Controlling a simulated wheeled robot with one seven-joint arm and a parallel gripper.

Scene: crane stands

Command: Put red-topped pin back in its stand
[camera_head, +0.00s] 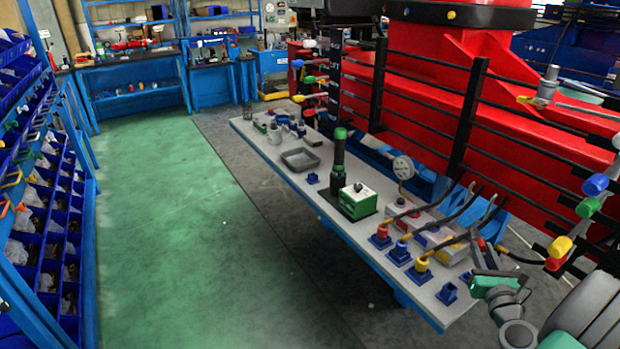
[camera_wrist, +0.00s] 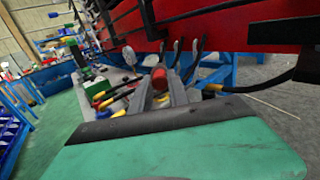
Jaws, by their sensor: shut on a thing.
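My gripper (camera_head: 484,256) is at the right of the head view, above the table's near right end. In the wrist view my gripper (camera_wrist: 161,86) is shut on the red-topped pin, whose red top (camera_wrist: 159,77) shows between the fingers. The red top also shows in the head view (camera_head: 481,243); the rest of the pin is mostly hidden. An empty blue stand (camera_head: 447,293) sits near the table's front right corner, to the left of and below my gripper. Another small blue stand (camera_head: 312,178) is farther back and looks empty.
The grey table (camera_head: 345,235) holds blue stands with red (camera_head: 382,231), blue (camera_head: 401,248) and yellow (camera_head: 421,265) pieces. Dark cables and red machinery (camera_head: 450,100) are behind.

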